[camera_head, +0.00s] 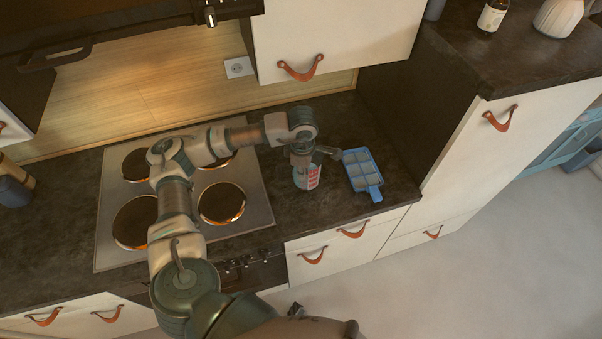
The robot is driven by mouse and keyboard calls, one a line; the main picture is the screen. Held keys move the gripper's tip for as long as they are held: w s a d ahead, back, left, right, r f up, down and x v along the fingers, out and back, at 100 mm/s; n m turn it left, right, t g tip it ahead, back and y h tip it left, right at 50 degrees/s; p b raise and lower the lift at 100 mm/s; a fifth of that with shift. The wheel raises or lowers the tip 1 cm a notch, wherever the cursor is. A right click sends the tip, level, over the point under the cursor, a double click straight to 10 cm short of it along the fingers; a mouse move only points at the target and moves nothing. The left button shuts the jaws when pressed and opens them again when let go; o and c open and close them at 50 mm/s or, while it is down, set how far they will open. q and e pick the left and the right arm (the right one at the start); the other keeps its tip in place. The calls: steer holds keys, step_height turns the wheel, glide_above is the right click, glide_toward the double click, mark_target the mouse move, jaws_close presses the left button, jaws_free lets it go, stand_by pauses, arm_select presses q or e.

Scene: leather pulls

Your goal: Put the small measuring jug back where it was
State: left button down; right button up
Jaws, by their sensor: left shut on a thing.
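The small measuring jug (308,179) is clear with red markings. It is upright over the dark counter, between the hob and a blue tray. My left gripper (308,161) comes down over it from above and is shut on it, hiding its upper part. I cannot tell whether the jug's base touches the counter.
The blue compartment tray (374,194) lies close to the right of the jug. The hob (257,204) with several round plates is to the left, under my left arm. A tall cabinet (468,150) bounds the counter on the right. Bare counter (330,212) shows in front of the jug.

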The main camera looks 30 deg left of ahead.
mark_target(302, 189)
arm_select(q)
steer(key=shift+w+a, duration=0.25)
steer(key=shift+a, duration=0.1)
steer(key=shift+w+f, duration=0.1)
steer(key=f, duration=0.1)
steer(key=d+f+p, duration=0.1)
steer(key=shift+f, duration=0.4)
steer(key=shift+a+f, duration=0.1)
steer(key=shift+f, duration=0.25)
steer(key=c, duration=1.4)
jaws_free()
steer(key=shift+a, duration=0.2)
steer(key=shift+o, duration=0.8)
steer(key=shift+a, duration=0.1)
arm_select(e)
steer(key=shift+a+r, duration=0.1)
steer(key=shift+r, duration=0.25)
